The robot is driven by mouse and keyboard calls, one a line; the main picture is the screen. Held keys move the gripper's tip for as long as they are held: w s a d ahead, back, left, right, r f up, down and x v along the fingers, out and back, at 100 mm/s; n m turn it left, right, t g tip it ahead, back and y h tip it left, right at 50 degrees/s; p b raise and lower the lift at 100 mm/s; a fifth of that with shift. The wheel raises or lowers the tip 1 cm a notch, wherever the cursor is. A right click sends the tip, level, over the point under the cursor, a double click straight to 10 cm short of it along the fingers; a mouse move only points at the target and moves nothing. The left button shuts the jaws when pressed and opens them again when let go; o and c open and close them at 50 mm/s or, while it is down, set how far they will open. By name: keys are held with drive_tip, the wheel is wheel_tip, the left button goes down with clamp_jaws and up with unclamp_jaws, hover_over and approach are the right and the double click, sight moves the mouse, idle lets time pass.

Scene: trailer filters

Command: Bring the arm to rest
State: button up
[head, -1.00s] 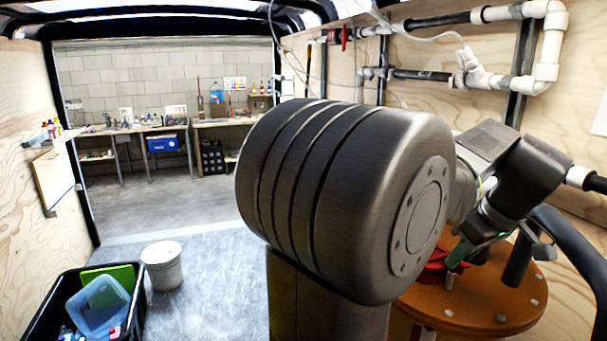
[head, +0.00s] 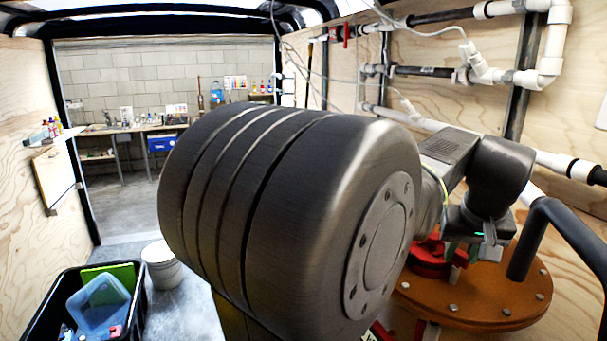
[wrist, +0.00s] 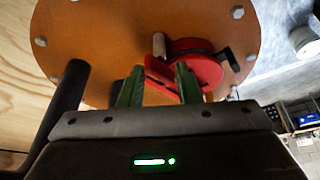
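My gripper (wrist: 158,82) shows in the wrist view with its two green fingers apart and nothing held between them. Behind the fingers are a red fitting (wrist: 202,68) and an orange round plate (wrist: 100,28) with bolts around its rim. In the head view my large dark arm joint fills the middle. My wrist is over the orange plate (head: 480,305) at the right, close to the red fitting (head: 428,262). My fingers are mostly hidden there, and the exact gap to the fitting cannot be told.
White and black pipes (head: 478,70) run along the right plywood wall, with a thick black pipe (head: 575,250) beside the plate. A black bin (head: 42,305) and a white bucket (head: 160,268) stand at the lower left. A workbench (head: 125,130) is at the back. Floor is clear between.

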drive_tip(key=shift+m+h, duration=0.3)
drive_tip(key=shift+m, duration=0.5)
drive_tip(key=shift+s+a+f, duration=0.1)
